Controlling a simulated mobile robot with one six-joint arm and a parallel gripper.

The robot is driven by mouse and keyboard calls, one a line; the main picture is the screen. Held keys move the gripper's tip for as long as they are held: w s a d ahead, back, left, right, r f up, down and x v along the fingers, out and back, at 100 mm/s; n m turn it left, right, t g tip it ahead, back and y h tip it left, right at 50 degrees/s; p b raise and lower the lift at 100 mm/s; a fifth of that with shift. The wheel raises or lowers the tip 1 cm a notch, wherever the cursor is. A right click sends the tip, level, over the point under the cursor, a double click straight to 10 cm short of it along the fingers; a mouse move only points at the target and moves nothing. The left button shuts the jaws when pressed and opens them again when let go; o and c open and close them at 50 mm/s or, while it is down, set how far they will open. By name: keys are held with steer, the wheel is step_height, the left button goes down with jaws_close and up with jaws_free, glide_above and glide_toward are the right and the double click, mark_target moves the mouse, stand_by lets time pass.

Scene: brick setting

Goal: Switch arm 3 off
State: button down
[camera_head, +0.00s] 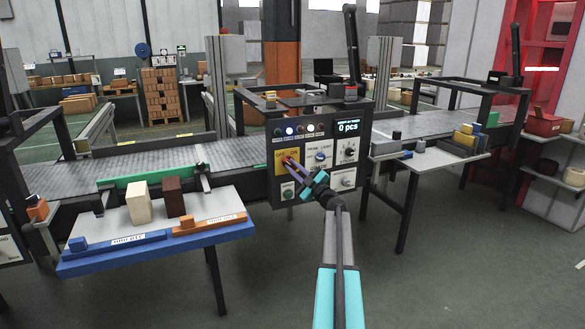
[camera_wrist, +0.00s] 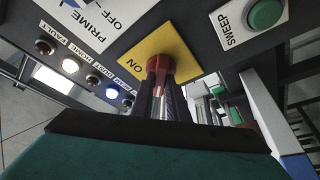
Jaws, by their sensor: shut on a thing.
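A dark control panel (camera_head: 322,190) stands at the conveyor in the middle of the head view. On it is a yellow plate (camera_head: 279,168) with a red knob (camera_head: 287,159). In the wrist view the yellow plate (camera_wrist: 185,50) reads "ON" upside down beside the red knob (camera_wrist: 158,62). My gripper (camera_head: 289,162) reaches the knob from the lower right. Its fingers (camera_wrist: 162,85) are shut on the red knob in the wrist view. The fingers hide part of the plate and knob, and I cannot read an arm number.
The panel also has a PRIME knob (camera_head: 320,156), a green SWEEP button (camera_wrist: 265,12), indicator lamps (camera_wrist: 70,66) and a display (camera_head: 347,127) reading "0 pcs". A blue-edged side table (camera_head: 160,262) with blocks stands at left, and another shelf (camera_head: 425,160) at right. The floor in front is clear.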

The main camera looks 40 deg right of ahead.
steer(key=shift+w+a+r, duration=0.1)
steer(key=shift+w+r, duration=0.05)
steer(key=shift+r, duration=0.05)
steer(key=c, duration=1.7)
jaws_free()
steer(key=shift+f, duration=0.1)
steer(key=shift+s+f, duration=0.1)
steer(key=shift+s, duration=0.1)
steer(key=shift+s+f, duration=0.15)
steer(key=shift+s, duration=0.35)
steer(key=v, duration=1.2)
steer(key=shift+s, duration=0.25)
steer(key=shift+w, duration=0.1)
